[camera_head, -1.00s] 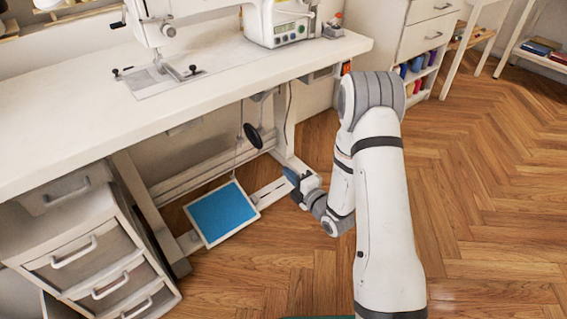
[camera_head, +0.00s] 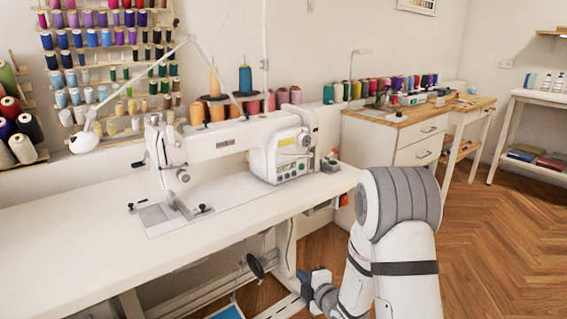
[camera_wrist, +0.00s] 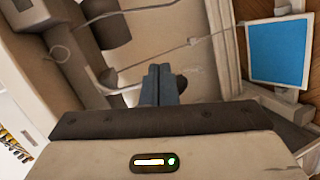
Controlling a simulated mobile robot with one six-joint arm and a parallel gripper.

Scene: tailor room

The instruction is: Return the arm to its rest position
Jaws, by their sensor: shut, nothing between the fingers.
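My arm is folded downward at the right front of the sewing table (camera_head: 80,235) in the head view. My gripper (camera_wrist: 160,72) shows in the wrist view with its two blue-grey fingers together and nothing between them. In the head view the gripper (camera_head: 306,282) is low, beside the table's leg and below the tabletop. The wrist view looks at the table's underside, with a dark motor-like part and a thin rod. The fingers seem close to these parts, but I cannot tell the exact gap.
A white sewing machine (camera_head: 230,150) stands on the table. A blue pedal plate (camera_wrist: 276,52) is under it. A dark round knee pad (camera_head: 256,265) hangs near the gripper. A white drawer cabinet (camera_head: 385,140) stands behind. The wooden floor at right (camera_head: 490,240) is clear.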

